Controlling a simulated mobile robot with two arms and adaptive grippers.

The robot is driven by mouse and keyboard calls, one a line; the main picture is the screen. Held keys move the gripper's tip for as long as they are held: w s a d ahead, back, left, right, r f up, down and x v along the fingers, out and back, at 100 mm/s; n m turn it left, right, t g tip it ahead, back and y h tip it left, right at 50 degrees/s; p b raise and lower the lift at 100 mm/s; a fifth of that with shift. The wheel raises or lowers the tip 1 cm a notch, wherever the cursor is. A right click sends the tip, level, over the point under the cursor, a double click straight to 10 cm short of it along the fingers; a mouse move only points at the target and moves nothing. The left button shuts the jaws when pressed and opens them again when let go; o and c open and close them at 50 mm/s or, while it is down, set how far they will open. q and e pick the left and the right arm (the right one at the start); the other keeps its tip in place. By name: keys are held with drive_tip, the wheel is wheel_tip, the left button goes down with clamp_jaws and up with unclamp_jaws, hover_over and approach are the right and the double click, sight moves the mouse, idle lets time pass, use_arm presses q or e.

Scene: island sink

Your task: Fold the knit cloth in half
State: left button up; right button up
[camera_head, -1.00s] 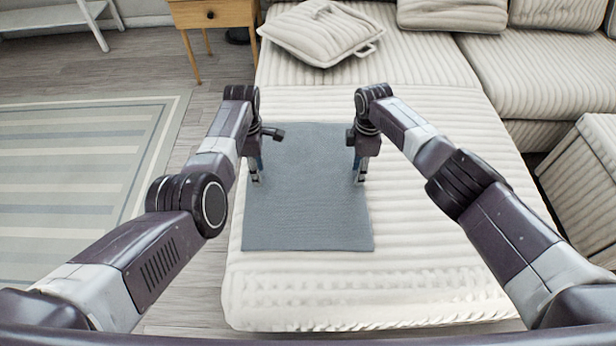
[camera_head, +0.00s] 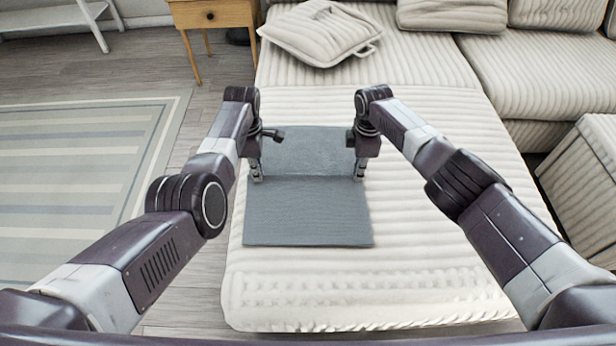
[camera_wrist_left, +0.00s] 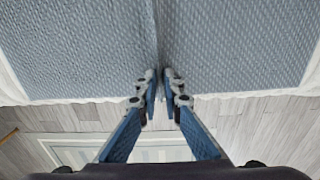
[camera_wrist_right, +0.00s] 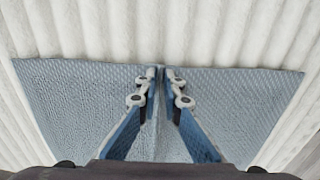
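The grey-blue knit cloth (camera_head: 308,215) lies on the striped cream sofa seat. A raised crease runs across its middle between my two grippers. My left gripper (camera_head: 257,179) is at the crease's left end; in the left wrist view its fingertips (camera_wrist_left: 160,76) are shut on a pinch of the cloth (camera_wrist_left: 80,45). My right gripper (camera_head: 360,177) is at the crease's right end; in the right wrist view its fingertips (camera_wrist_right: 160,76) are shut on a pinch of the cloth (camera_wrist_right: 245,105). The cloth spreads to both sides of each pinch.
The sofa seat (camera_head: 430,270) is clear right of and in front of the cloth. A cream cushion (camera_head: 318,35) lies at the back. A wooden side table (camera_head: 212,14) stands at the back left, and a striped rug (camera_head: 70,170) covers the floor.

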use_arm(q)
drive_tip(key=shift+s+f, duration=0.1)
drive_tip(key=shift+f, duration=0.1)
clamp_jaws()
use_arm(e)
drive_tip(key=shift+f, duration=0.15)
clamp_jaws()
use_arm(q)
drive_tip(key=shift+r, duration=0.15)
